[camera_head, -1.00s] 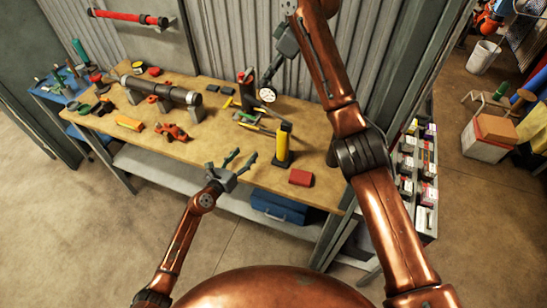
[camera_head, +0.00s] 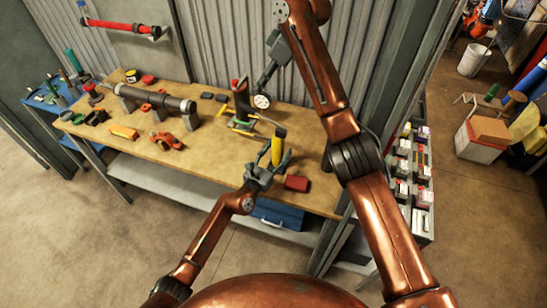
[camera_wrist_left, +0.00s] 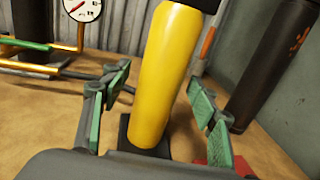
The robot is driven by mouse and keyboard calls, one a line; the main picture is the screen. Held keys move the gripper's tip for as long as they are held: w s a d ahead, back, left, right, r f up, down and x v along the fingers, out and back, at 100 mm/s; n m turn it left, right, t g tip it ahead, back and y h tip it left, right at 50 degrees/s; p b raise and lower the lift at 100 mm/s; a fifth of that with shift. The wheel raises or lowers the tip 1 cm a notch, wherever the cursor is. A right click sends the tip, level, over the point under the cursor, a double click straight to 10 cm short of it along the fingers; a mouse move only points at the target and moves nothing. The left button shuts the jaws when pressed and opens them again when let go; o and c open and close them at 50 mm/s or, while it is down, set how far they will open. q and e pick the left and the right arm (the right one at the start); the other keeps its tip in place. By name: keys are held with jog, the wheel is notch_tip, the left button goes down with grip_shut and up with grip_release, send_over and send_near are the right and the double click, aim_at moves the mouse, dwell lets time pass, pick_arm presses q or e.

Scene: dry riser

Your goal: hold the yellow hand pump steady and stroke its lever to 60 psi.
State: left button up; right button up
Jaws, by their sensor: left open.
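The yellow hand pump (camera_head: 278,148) stands upright on the bench, with a black top and a dark base. Its yellow body (camera_wrist_left: 166,75) fills the middle of the left wrist view. My left gripper (camera_head: 272,160) is open, with one green-padded finger on each side of the body; in the left wrist view (camera_wrist_left: 160,85) gaps show between fingers and pump. A white-faced gauge (camera_head: 262,101) is behind and left of the pump; its reading is too small to tell. My right gripper (camera_head: 268,76) hangs above the gauge, edge-on, so its jaw state is unclear. I cannot make out the lever clearly.
A red block (camera_head: 297,183) lies close to the right of the pump. Thin coloured rods (camera_head: 243,126) lie to its left. A grey pipe on supports (camera_head: 158,100) and an orange tool (camera_head: 166,140) are farther left on the bench (camera_head: 205,145). A shelf rack (camera_head: 410,180) stands at right.

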pick_arm(q)
jog(key=shift+w+d, duration=0.15)
jog(key=shift+w, duration=0.25)
jog(key=shift+c, duration=0.3)
grip_shut()
dwell(0.5)
